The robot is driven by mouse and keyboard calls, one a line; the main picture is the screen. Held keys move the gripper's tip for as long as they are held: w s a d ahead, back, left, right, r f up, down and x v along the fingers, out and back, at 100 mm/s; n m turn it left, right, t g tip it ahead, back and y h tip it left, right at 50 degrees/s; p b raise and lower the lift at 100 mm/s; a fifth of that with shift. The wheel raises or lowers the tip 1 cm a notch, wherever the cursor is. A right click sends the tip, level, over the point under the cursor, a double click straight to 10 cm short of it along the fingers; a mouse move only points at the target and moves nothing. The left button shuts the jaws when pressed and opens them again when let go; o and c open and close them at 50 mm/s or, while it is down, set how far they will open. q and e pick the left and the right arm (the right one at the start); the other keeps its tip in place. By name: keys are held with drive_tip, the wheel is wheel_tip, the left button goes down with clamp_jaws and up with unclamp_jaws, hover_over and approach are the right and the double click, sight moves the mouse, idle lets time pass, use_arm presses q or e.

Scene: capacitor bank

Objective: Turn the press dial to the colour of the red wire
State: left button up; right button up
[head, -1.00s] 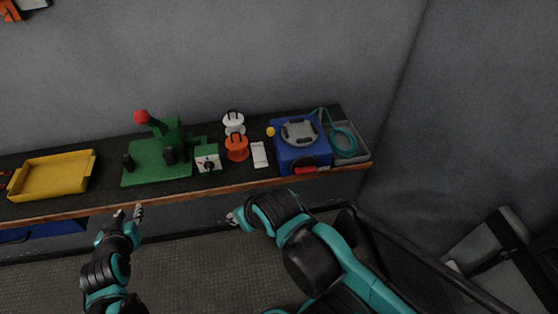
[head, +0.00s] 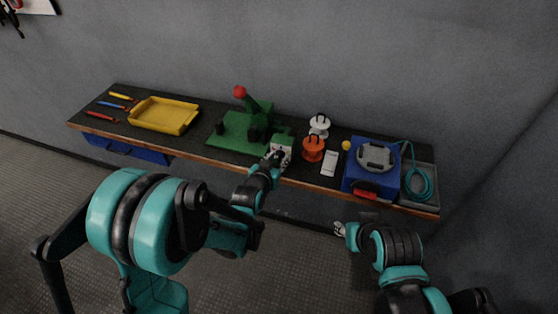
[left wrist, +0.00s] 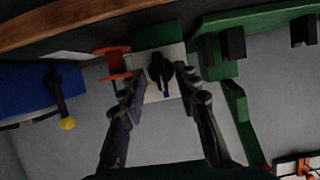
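The green press (head: 232,133) stands on the bench with its red-knobbed lever (head: 240,92) raised. At its right side is a pale dial box (head: 284,143), partly hidden by my left gripper (head: 275,156). In the left wrist view, the pale dial face (left wrist: 147,59) carries a black knob (left wrist: 160,69), with a blue mark visible on the face. My left gripper (left wrist: 158,80) is open, its fingers on either side of the knob; contact cannot be told. My right gripper (head: 340,229) is in front of the bench, too small to read. I cannot make out a red wire.
An orange spool (head: 313,149) and a white spool (head: 320,125) stand right of the dial, near a white card (head: 329,163). A blue box (head: 363,174) and a grey tray (head: 421,204) with teal cable are further right. A yellow tray (head: 164,115) is left.

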use_arm(q)
drive_tip(key=shift+w+f, duration=0.2)
drive_tip(key=shift+w, duration=0.2)
clamp_jaws()
